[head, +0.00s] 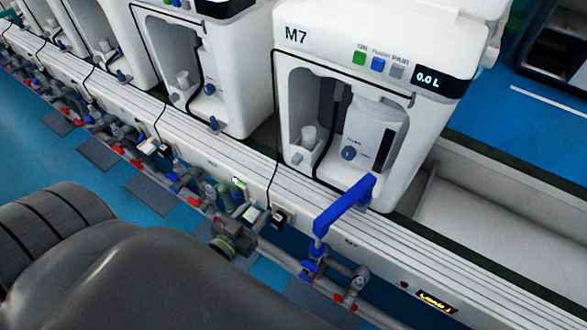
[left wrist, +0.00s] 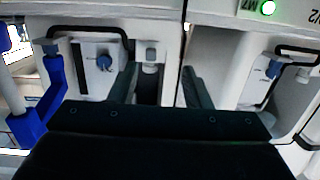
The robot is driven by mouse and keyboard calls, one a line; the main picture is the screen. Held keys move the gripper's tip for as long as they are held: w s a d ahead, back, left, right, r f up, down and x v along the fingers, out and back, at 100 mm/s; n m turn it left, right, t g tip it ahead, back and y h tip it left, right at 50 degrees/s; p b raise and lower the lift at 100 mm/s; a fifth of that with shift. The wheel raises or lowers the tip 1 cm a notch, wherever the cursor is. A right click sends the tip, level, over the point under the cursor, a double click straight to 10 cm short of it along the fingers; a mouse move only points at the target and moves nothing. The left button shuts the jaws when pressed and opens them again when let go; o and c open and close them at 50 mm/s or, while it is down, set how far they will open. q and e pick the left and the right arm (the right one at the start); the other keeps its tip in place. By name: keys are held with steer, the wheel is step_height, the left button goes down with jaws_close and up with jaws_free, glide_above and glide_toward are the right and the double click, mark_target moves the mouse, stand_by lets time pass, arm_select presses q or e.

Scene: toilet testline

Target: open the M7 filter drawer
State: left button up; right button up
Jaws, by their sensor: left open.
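The M7 unit (head: 297,70) is a white housing with a recess. In the recess is a pale grey front (head: 374,133) with a blue knob (head: 348,153) and a dark slot, which looks like the filter drawer; it appears shut. The left wrist view is upside down and shows the grey front (left wrist: 93,52) and knob (left wrist: 103,63) left of my fingers. My left gripper (left wrist: 160,75) is open and empty, its dark fingers apart, touching nothing visible. In the head view only a dark part of my arm shows, not the fingertips. My right gripper is in neither view.
A blue lever handle (head: 340,208) stands up from the pipework, right of and in front of M7. A white rail (head: 240,160) runs along the units, with pipes and valves below. A neighbouring unit (head: 215,65) stands left of M7; an empty pale trough (head: 490,225) lies right.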

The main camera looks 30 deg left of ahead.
arm_select(q)
step_height(320, 180, up, 3)
steer(key=t, duration=0.1)
steer(key=b, duration=0.1)
glide_toward(294, 160)
steer(key=shift+h, duration=0.3)
steer(key=w, duration=0.8)
steer(key=shift+w+f, duration=0.25)
steer(key=shift+w, duration=0.6)
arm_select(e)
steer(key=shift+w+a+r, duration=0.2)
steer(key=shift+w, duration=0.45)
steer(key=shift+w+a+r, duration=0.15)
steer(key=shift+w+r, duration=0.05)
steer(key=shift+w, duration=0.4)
arm_select(q)
steer(key=shift+c, duration=0.3)
jaws_close()
